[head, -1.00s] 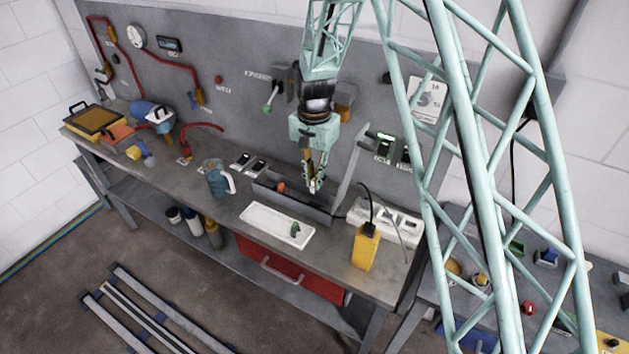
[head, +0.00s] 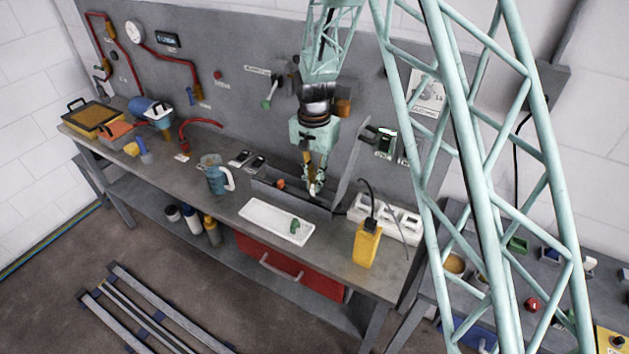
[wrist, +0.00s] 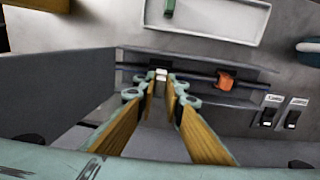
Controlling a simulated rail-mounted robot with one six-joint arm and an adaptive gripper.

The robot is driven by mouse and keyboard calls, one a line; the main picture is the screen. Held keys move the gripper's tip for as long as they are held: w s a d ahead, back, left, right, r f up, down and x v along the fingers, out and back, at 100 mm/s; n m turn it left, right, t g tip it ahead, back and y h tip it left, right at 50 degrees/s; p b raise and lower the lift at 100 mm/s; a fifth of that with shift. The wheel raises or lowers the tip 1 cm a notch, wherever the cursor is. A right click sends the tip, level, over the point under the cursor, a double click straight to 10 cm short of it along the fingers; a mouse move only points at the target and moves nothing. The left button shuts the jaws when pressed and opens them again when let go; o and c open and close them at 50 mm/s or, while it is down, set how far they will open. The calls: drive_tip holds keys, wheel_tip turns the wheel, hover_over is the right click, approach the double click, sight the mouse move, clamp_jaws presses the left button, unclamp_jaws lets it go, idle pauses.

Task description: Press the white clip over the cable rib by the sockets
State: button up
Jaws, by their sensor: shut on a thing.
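My gripper (head: 314,189) points down into a long grey open trough (head: 277,198) on the bench. In the wrist view my gripper (wrist: 161,82) is shut on the small white clip (wrist: 162,75), held between its fingertips. A dark cable or rib (wrist: 196,77) runs along the trough right by the clip. I cannot tell whether the clip touches it or sits over it. An orange piece (wrist: 226,79) sits on this line to the right in the wrist view. The white sockets (head: 408,222) stand at the right end of the bench.
A grey flap (head: 347,163) stands up at the trough's right end. A white tray (head: 262,228) with a green piece lies in front. A yellow box (head: 368,247) with a black cable stands near the sockets. A blue mug (head: 217,181) is to the left.

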sight(314, 201)
drive_tip(key=shift+f+b, duration=0.7)
drive_tip(key=shift+f, duration=0.8)
drive_tip(key=shift+f+b, duration=1.4)
drive_tip(key=shift+f, duration=0.1)
idle(2.7)
drive_tip(key=o, duration=0.8)
drive_tip(key=shift+r, duration=6)
